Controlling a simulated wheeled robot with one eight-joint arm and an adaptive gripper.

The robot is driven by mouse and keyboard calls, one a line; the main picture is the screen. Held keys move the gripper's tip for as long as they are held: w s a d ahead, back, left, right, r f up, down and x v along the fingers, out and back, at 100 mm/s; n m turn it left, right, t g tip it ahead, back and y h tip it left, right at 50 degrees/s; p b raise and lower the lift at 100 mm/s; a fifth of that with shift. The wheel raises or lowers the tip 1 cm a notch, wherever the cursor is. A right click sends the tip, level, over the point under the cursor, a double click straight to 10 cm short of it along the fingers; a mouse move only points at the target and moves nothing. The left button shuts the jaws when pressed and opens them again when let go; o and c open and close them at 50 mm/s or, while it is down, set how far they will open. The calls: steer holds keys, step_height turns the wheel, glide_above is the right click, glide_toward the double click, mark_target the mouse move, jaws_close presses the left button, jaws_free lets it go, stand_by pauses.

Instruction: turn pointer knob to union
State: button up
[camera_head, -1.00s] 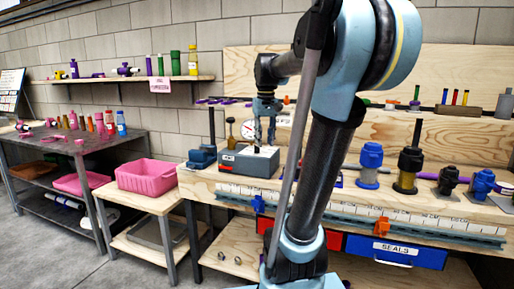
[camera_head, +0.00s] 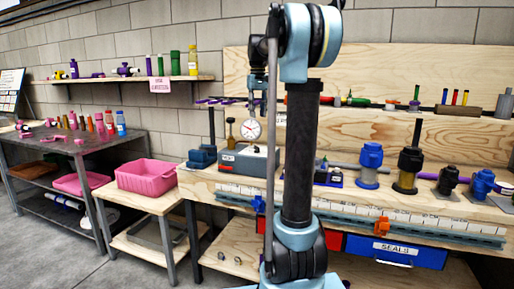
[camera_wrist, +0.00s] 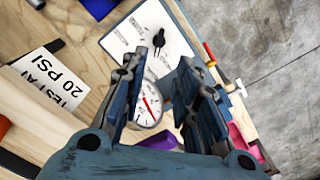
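The black pointer knob (camera_wrist: 158,40) sits on a white plate (camera_wrist: 140,28) with small dark markings, seen in the wrist view. Its labels are too small to read, so I cannot tell which one it points to. My gripper (camera_wrist: 160,74) is open and empty, its fingers apart, with the knob beyond the fingertips. In the head view, the grey box (camera_head: 239,160) with a pale top stands on the workbench; the knob cannot be made out there. My gripper (camera_head: 258,104) hangs above the box, partly hidden by my arm.
A round gauge (camera_wrist: 148,110) with a red needle shows between my fingers; it also shows above the box in the head view (camera_head: 251,129). A "TEST AT 20 PSI" sign (camera_wrist: 48,80) lies at left. A pink bin (camera_head: 146,178) stands left of the bench; blue and black fittings stand right.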

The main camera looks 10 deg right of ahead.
mark_target(257, 149)
step_height(257, 149, down, 15)
steer(key=shift+f, duration=0.2)
stand_by(0.3)
jaws_close()
